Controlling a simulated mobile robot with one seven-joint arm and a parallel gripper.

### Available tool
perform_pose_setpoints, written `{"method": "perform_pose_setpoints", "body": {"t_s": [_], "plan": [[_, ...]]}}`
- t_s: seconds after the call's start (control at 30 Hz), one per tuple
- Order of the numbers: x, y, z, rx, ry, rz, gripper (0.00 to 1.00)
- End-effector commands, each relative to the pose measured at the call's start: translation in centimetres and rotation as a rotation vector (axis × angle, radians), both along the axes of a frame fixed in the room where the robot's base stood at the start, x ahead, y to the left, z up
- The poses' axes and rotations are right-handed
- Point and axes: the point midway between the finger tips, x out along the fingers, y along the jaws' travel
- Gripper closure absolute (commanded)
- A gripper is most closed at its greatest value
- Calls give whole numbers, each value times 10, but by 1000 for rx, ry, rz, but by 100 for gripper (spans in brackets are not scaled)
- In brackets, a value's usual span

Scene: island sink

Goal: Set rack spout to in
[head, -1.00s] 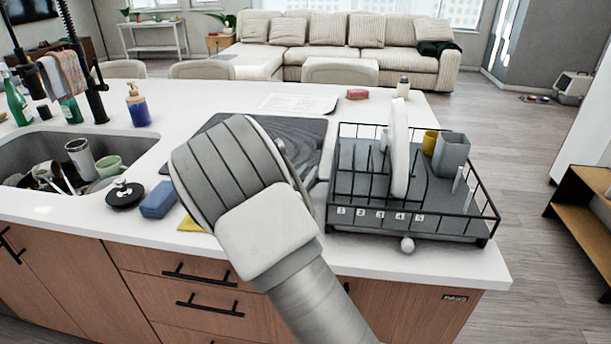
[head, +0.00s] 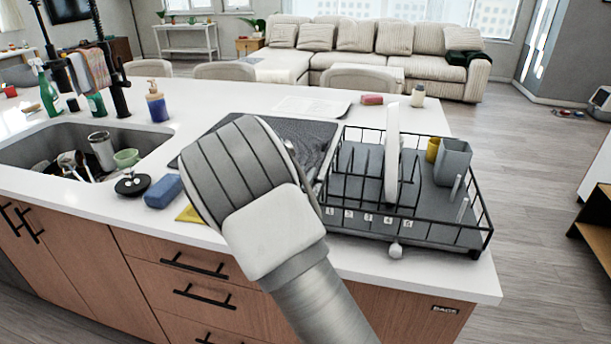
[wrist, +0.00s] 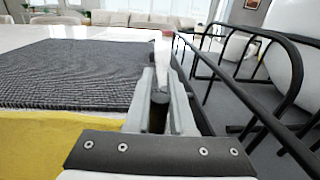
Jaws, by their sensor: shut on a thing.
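The dish rack (head: 345,215) is a black wire frame over a grey tray, at the right end of the island counter. It carries a row of small numbered tags on its front. A small white rounded piece (head: 395,250) sticks out below its front edge; I cannot tell if it is the spout. In the head view my wrist hides my fingers. In the wrist view my gripper (wrist: 160,98) is at the rack's left side, its fingers nearly together, apparently closed on a part by the rack's edge that they mostly hide. The rack's black bars (wrist: 204,95) run close beside the right finger.
A dark ribbed mat (head: 305,135) lies left of the rack. A white plate (head: 391,165), a yellow cup (head: 433,149) and a grey cup (head: 453,162) stand in the rack. A blue sponge (head: 163,191) and the sink (head: 60,135) are farther left.

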Motion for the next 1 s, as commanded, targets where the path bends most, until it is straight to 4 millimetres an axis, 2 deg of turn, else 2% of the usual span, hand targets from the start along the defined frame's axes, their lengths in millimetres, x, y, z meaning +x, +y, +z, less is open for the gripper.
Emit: {"method": "perform_pose_setpoints", "body": {"t_s": [0.43,0.47,0.6,1.0], "plan": [[0,0,-1,0,3,1,100],[0,0,-1,0,2,1,75],[0,0,-1,1,2,1,50],[-5,3,0,1,0,2,49]]}}
